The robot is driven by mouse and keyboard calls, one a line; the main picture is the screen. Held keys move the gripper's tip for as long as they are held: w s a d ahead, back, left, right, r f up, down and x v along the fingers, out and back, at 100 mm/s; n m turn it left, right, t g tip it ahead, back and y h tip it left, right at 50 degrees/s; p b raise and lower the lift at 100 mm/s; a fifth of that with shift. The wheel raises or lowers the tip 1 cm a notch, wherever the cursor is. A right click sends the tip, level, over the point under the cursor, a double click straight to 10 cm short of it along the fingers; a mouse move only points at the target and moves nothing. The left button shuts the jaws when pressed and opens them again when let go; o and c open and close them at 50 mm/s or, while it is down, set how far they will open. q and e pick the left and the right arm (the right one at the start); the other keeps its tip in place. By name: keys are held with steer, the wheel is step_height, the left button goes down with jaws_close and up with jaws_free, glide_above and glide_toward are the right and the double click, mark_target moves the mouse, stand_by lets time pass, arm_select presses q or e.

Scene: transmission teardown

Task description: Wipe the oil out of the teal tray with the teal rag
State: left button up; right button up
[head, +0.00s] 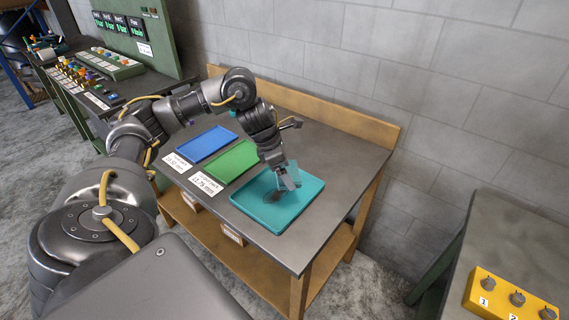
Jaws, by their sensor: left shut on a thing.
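The teal tray (299,211) lies on the dark tabletop, nearest the table's right end. A dark oil patch (275,197) shows on its floor. My left gripper (290,181) points down over the tray, just above or at its floor. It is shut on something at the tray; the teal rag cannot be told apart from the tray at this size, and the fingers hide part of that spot. My right gripper is not in view.
A green tray (232,161) and a blue tray (206,143) lie left of the teal tray, with white label cards (207,183) in front. A wooden backboard (350,121) runs along the wall side. A yellow box with knobs (510,299) stands on another bench at lower right.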

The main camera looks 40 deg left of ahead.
arm_select(q)
steer(key=shift+a, duration=0.25)
steer(key=shift+f, duration=0.1)
